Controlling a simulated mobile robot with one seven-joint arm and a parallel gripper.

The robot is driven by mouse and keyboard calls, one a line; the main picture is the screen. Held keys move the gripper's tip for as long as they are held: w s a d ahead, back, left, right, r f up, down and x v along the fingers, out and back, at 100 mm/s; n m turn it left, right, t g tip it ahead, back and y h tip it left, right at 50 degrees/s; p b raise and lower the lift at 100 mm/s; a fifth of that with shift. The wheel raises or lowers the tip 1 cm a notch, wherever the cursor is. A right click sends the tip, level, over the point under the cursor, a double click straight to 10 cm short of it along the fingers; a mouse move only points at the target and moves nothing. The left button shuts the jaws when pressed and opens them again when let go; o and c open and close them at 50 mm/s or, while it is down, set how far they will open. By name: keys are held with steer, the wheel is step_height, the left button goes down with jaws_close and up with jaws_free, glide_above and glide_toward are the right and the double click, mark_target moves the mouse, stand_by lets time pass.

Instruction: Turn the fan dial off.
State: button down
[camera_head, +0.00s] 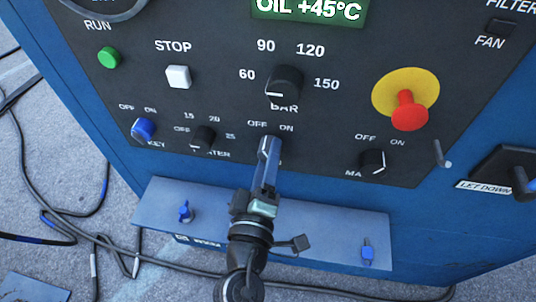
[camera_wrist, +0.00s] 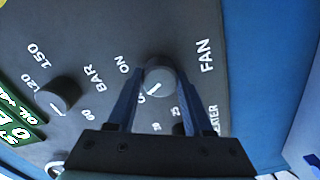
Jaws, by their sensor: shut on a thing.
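The fan dial (camera_wrist: 158,79) is a round dark grey knob on the black control panel (camera_head: 225,105). In the wrist view its white pointer line slants toward the lower-left label, partly hidden by a finger, which looks like OFF. The ON label is clear at its upper left, FAN to its right. My gripper (camera_wrist: 161,82) has one finger on each side of the knob and is shut on it. In the head view my gripper (camera_head: 268,150) reaches up to the knob under the OFF and ON labels and hides most of it.
Near the fan dial are the heater dial (camera_head: 203,139) and blue key switch (camera_head: 143,129) on the left, the main dial (camera_head: 373,161) on the right and the bar dial (camera_head: 285,83) above. A red stop button (camera_head: 408,112) sticks out. A ledge (camera_head: 330,228) lies below the panel.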

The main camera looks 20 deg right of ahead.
steer(key=shift+n, duration=0.5)
steer(key=shift+c, duration=1.5)
jaws_free()
steer(key=b+v, duration=0.4)
steer(key=v, duration=0.9)
